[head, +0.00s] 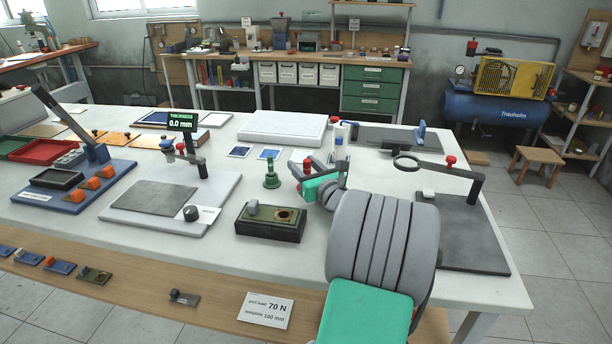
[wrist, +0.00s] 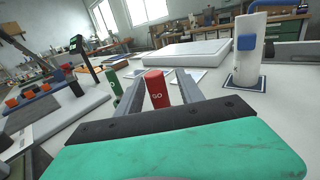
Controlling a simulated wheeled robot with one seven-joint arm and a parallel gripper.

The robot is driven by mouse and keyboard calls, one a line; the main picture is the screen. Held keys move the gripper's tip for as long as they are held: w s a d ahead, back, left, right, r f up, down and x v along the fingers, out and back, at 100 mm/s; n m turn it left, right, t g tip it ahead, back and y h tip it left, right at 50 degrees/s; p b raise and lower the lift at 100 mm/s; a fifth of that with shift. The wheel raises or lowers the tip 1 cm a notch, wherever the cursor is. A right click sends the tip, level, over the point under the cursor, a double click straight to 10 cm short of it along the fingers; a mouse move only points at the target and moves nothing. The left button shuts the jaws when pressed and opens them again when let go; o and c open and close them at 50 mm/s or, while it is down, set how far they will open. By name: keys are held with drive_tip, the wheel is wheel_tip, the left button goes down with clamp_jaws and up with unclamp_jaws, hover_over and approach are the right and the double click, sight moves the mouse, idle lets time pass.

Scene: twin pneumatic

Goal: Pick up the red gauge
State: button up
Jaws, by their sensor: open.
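The red gauge (wrist: 156,88) stands upright in the wrist view, with white "GO" lettering on its side. My gripper (wrist: 159,78) is open, with one grey finger on either side of it. A gap shows beside the gauge, but contact on each side is hard to tell. In the head view the red top of the gauge (head: 307,164) shows at my gripper (head: 308,170), and its lower part is hidden by the gripper. A green gauge (head: 271,175) stands upright to the left; it also shows in the wrist view (wrist: 113,83), left of the fingers.
A dark block with a round hole (head: 270,222) lies in front of the green gauge. A white cylinder with a blue part (wrist: 250,45) stands to the right. A thickness stand (head: 190,160) is at left, a ring stand (head: 440,167) at right. A white slab (head: 283,128) lies behind.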

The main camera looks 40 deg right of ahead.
drive_tip(key=shift+w+d, duration=0.1)
drive_tip(key=shift+w, duration=0.35)
drive_tip(key=shift+c, duration=0.6)
clamp_jaws()
